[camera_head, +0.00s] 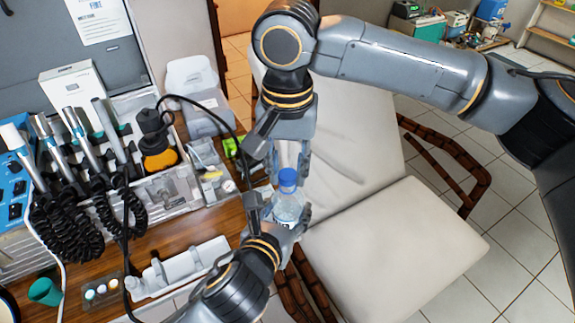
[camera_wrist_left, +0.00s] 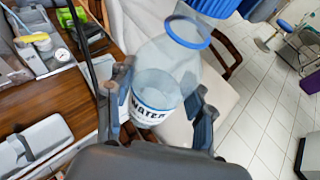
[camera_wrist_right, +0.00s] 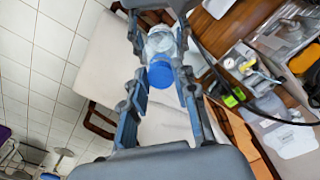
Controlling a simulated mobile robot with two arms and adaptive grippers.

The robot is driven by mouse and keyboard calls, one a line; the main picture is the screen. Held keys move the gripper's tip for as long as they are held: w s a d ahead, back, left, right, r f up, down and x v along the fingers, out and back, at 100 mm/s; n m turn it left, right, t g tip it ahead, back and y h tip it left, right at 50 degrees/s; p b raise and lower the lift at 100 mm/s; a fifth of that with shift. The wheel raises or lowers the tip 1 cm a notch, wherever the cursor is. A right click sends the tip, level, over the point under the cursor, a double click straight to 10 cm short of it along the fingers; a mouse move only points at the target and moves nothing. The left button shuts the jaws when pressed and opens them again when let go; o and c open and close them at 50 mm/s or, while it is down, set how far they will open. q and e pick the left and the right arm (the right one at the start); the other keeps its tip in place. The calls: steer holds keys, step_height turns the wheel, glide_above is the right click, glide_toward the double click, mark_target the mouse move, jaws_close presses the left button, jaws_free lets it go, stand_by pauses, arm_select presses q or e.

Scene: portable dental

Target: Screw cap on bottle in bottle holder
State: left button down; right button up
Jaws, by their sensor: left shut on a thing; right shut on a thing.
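A clear bottle (camera_head: 289,205) stands roughly upright in my left gripper (camera_head: 284,213), whose fingers are closed around its body. In the left wrist view the bottle (camera_wrist_left: 168,62) shows a "WATER" label and a blue ring at its neck. A blue cap (camera_head: 288,177) is at the bottle's top, directly under my right gripper (camera_head: 289,164). The right wrist view shows the cap (camera_wrist_right: 160,75) between the right fingers, in line with the bottle. The ribbed cap also shows in the left wrist view (camera_wrist_left: 262,9). I cannot tell whether it is seated on the neck.
Dental handpieces with coiled cords stand at left. A dark cable hangs near my grippers. A pale chair (camera_head: 395,250) is beyond the table at right.

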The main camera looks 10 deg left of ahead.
steer(key=shift+f, duration=0.6)
steer(key=m, duration=0.6)
steer(key=shift+a+m, duration=0.15)
steer(key=shift+m, duration=0.15)
steer(key=m, duration=0.5)
steer(key=shift+w+m, duration=0.1)
steer(key=shift+m, duration=0.2)
steer(key=m, duration=0.4)
steer(key=shift+w+a, duration=0.1)
steer(key=o, duration=0.7)
steer(key=shift+r, duration=0.1)
